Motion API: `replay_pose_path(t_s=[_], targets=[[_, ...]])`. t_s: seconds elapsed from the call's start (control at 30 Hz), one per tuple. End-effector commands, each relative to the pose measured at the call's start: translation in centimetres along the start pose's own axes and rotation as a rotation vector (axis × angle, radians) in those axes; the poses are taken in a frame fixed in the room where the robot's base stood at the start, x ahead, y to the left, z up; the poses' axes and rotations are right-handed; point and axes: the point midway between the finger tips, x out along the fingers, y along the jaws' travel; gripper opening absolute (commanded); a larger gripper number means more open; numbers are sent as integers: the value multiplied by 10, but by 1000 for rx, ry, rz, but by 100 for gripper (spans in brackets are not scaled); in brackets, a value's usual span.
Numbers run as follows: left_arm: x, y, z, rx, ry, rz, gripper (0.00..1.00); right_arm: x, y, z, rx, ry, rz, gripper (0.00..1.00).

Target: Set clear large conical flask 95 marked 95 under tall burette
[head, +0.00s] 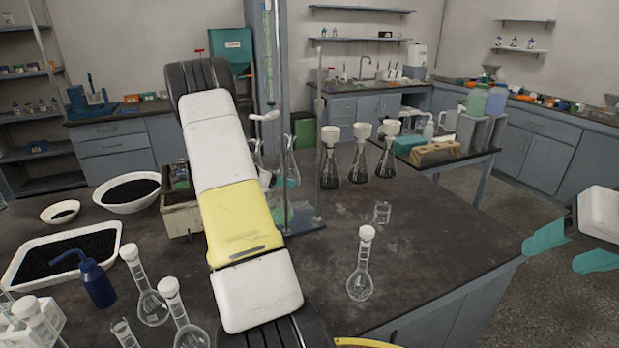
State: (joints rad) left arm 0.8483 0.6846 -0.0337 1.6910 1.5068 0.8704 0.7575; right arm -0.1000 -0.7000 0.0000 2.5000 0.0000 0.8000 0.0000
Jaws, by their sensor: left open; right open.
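The tall burette (270,55) stands upright behind my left arm, with a pale stopcock low on its tube. A clear conical flask (291,150) is below the burette, over the blue stand base (314,222). My raised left arm hides part of it, and I cannot read its mark. My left gripper (282,199) is mostly hidden behind that arm. Its teal fingers show apart beside the flask; I cannot tell whether they touch it. My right gripper (571,250) is open and empty off the table's right edge.
Several dark-filled conical flasks (359,162) stand at the back right. A volumetric flask (361,275) and a small beaker (382,212) stand in front. A white tray (18,272), bowls (127,206) and a blue wash bottle (97,283) are left. The right front tabletop is clear.

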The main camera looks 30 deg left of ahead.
Motion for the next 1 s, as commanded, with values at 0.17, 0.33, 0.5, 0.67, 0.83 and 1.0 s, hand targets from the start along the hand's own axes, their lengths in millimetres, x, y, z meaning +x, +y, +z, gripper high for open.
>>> replay_pose_path(t_s=[0.17,0.33,0.5,0.67,0.83,1.0], targets=[[-37,2,0,0,1,7,56,0,0,0,0,0,0,56],[-74,2,0,0,0,6,56,0,0,0,0,0,0,56],[-101,1,0,0,0,4,56,0,0,0,0,0,0,56],[-112,0,0,0,0,1,56,0,0,0,0,0,0,56],[-114,0,0,-1,0,1,56,0,0,0,0,0,0,56],[-114,0,0,0,0,1,56,0,0,0,0,0,0,56]])
